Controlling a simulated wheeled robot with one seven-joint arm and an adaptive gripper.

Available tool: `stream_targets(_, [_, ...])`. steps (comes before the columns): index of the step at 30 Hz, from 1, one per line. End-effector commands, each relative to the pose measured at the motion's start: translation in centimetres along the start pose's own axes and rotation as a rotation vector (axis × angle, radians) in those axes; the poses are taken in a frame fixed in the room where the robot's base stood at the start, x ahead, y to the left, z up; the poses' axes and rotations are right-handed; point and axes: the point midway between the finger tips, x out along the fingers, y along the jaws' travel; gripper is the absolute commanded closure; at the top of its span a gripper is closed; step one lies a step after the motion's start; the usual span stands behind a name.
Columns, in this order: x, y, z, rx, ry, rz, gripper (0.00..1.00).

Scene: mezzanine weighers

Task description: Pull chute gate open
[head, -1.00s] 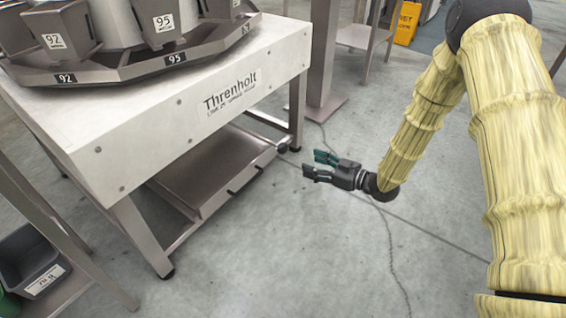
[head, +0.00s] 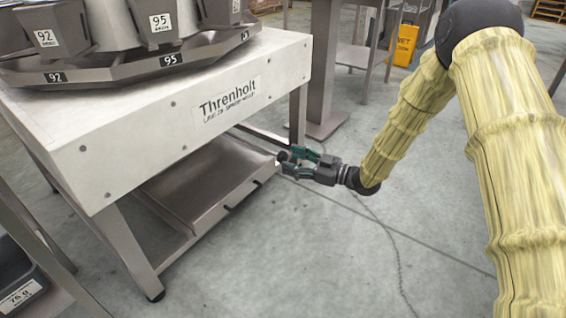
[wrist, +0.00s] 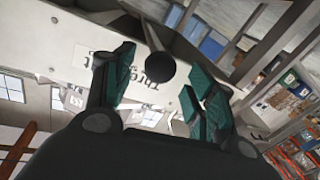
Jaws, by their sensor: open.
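The weigher's sloped metal chute (head: 190,196) lies under the white machine body, with a dark slot-like mark near its lower edge. A dark round knob (head: 283,156) sits by the chute's right end, below the machine's corner. My gripper (head: 290,160) is open, with its green-padded fingers at the knob. In the wrist view the knob (wrist: 161,69) shows as a dark ball on a thin rod between the two spread fingers. I cannot tell whether either finger touches it. The gate plate itself is not clearly distinguishable.
The white weigher body (head: 150,140) labelled Threnholt stands above the chute, with numbered hoppers on top. A grey post (head: 322,70) rises behind the knob. A grey bin (head: 20,285) is at lower left. A yellow sign (head: 405,45) stands behind.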

Motion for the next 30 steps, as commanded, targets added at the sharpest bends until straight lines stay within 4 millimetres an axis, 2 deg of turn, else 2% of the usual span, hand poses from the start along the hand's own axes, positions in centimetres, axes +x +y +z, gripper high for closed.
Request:
stream_targets(3, [1.8,-0.1,0.3,-0.001,0.000,-0.001,0.44])
stream_targets(9, [3.5,0.0,0.1,0.000,-0.001,0.000,0.44])
stream_targets(21, [3.9,0.0,0.0,0.000,-0.001,0.001,0.46])
stream_targets(30, [3.9,0.0,0.0,0.001,-0.001,0.001,1.00])
